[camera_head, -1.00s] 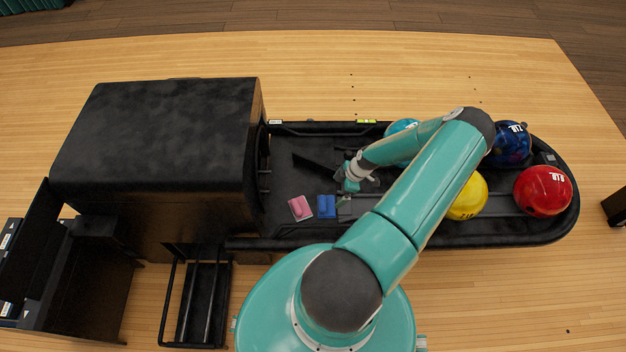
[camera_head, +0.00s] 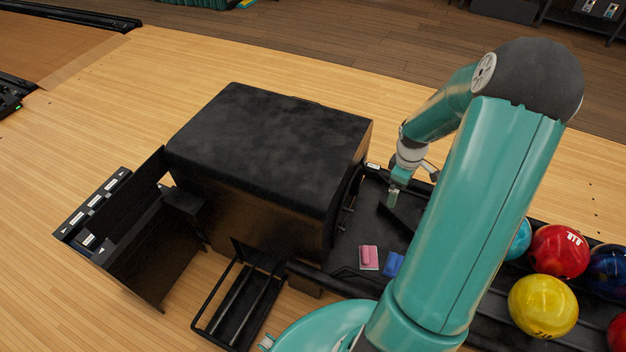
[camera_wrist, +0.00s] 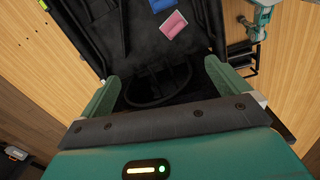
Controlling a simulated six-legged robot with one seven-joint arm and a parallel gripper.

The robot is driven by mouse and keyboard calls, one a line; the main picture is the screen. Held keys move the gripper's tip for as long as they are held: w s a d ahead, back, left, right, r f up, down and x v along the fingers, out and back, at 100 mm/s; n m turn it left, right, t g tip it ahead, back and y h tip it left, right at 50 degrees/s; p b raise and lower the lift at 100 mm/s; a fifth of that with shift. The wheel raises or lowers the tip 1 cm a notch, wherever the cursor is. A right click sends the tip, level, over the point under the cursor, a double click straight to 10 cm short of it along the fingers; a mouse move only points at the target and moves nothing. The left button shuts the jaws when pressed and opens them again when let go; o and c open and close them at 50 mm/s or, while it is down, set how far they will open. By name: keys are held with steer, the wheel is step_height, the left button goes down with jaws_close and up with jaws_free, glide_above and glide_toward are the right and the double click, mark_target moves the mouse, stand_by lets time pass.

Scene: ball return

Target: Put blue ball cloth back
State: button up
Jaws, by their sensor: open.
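The blue cloth (camera_head: 393,264) lies on the black tray of the ball return (camera_head: 345,256), partly hidden by my arm. A pink cloth (camera_head: 369,257) lies just left of it. In the wrist view the blue cloth (camera_wrist: 162,4) is cut by the top edge, with the pink cloth (camera_wrist: 173,24) below it. My gripper (camera_head: 393,200) is above the far side of the tray, apart from both cloths. In the wrist view its two green fingers (camera_wrist: 160,90) stand wide apart with nothing between them.
A big black hood (camera_head: 268,145) stands left of the tray. Red (camera_head: 558,251), yellow (camera_head: 543,306) and other balls sit at the right. A low black rack (camera_head: 240,300) and an open-sided black unit (camera_head: 150,245) stand at the front left. Wood floor lies around.

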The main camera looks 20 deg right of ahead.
steer(key=a+r+m+t+h, duration=0.2)
steer(key=a+r+m, duration=0.1)
steer(key=a+r, duration=1.5)
steer(key=s+a+r+m+t+y, duration=0.2)
steer(key=s+a+r+m+t, duration=0.1)
steer(key=s+a+r, duration=0.7)
steer(key=shift+s+a+r+t+y, duration=0.25)
steer(key=shift+a+r, duration=0.45)
steer(key=shift+a, duration=1.25)
steer(key=shift+w, duration=0.1)
steer(key=shift+c, duration=0.2)
